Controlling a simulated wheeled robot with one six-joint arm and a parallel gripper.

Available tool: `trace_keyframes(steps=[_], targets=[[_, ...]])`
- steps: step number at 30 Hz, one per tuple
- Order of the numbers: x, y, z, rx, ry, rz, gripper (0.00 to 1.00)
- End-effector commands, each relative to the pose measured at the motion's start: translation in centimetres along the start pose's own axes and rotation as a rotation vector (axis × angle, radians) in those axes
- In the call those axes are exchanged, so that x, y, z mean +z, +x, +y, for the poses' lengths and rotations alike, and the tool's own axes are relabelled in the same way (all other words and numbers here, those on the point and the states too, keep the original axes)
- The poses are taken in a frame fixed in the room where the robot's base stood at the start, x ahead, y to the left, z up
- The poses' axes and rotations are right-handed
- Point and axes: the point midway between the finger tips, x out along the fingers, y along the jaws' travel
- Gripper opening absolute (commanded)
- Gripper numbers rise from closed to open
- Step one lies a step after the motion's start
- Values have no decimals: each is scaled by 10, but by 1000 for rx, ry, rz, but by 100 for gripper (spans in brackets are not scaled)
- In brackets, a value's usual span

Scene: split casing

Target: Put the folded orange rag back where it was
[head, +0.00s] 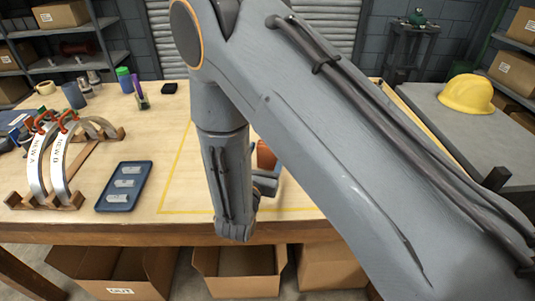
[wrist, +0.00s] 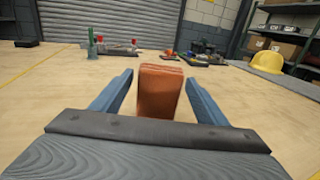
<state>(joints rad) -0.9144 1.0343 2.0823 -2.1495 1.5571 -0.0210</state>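The folded orange rag (wrist: 160,92) stands as a thick block on the wooden table in the wrist view, ahead of my gripper (wrist: 158,90). The two blue-grey fingers are spread, one on each side of it, with a visible gap on both sides. I cannot tell how far the rag reaches in between the fingertips. In the head view a small part of the orange rag (head: 266,155) shows beside my arm, which hides the rest. My gripper (head: 265,184) is mostly hidden there too.
A yellow line marks an area of the table (head: 185,180) around my gripper. At left are a blue tray (head: 124,187) with metal plates and a wooden rack (head: 45,200) with curved metal parts. A yellow hard hat (head: 467,95) lies on the grey bench. Open boxes (head: 238,270) stand below.

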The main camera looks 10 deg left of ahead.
Motion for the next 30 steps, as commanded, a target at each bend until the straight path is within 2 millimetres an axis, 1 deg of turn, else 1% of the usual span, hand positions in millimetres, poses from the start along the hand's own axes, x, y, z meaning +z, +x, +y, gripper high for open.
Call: trace_keyframes(steps=[1,6,7,8,14,20,26,30], targets=[[0,0,0,0,0,0,58],[0,0,0,0,0,0,30],[0,0,0,0,0,0,30],[0,0,0,0,0,0,27],[1,0,0,0,0,0,27],[9,0,1,0,2,-1,27],[31,0,1,1,4,-2,27],[54,0,1,1,5,-3,27]])
